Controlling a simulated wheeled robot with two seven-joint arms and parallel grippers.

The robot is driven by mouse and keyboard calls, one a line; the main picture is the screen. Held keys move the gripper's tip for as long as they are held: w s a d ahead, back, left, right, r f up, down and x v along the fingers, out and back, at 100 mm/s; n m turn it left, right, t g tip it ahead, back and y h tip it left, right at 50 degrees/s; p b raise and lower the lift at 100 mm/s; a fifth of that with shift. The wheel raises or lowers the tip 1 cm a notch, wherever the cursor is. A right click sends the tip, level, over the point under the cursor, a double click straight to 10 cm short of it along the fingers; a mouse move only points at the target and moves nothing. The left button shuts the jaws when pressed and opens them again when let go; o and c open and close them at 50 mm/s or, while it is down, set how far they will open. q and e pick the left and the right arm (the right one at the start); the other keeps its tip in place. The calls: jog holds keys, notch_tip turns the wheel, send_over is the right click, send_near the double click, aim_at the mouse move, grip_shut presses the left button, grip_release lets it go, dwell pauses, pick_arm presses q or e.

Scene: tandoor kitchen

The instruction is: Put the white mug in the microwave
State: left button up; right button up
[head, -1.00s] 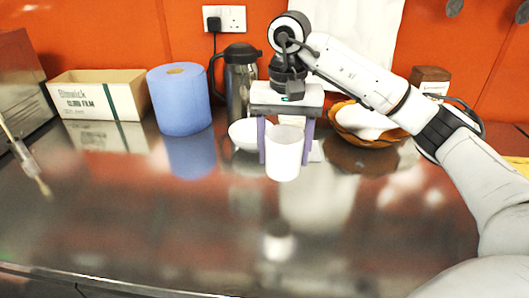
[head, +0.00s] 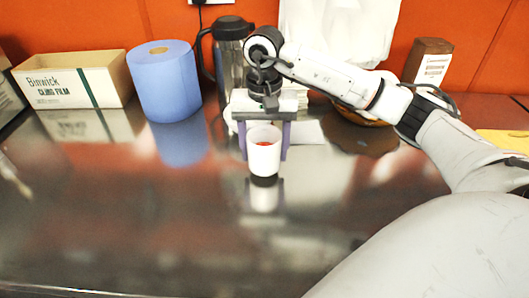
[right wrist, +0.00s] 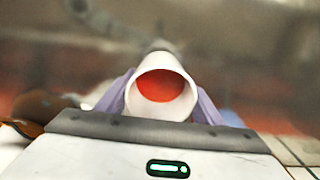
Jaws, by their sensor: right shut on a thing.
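The white mug (head: 264,158) is upright between the purple fingers of my right gripper (head: 264,142), which is shut on it. A dark gap and a reflection beneath the mug show it is held a little above the steel counter. In the right wrist view the mug (right wrist: 161,108) is seen from its open end, with a red-orange inside, between the fingers of the gripper (right wrist: 160,100). My left gripper is not in view. No microwave can be made out for sure in these frames.
A blue paper roll (head: 164,85) and a cling film box (head: 75,80) stand at the back left. A dark flask (head: 226,50) is behind the gripper. A brown box (head: 427,62) stands at the back right. The front of the steel counter (head: 130,225) is clear.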

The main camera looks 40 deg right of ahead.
jog(key=shift+f, duration=0.85)
jog(key=shift+f, duration=0.1)
jog(key=o, duration=1)
jog(key=shift+f, duration=0.1)
jog(key=o, duration=0.4)
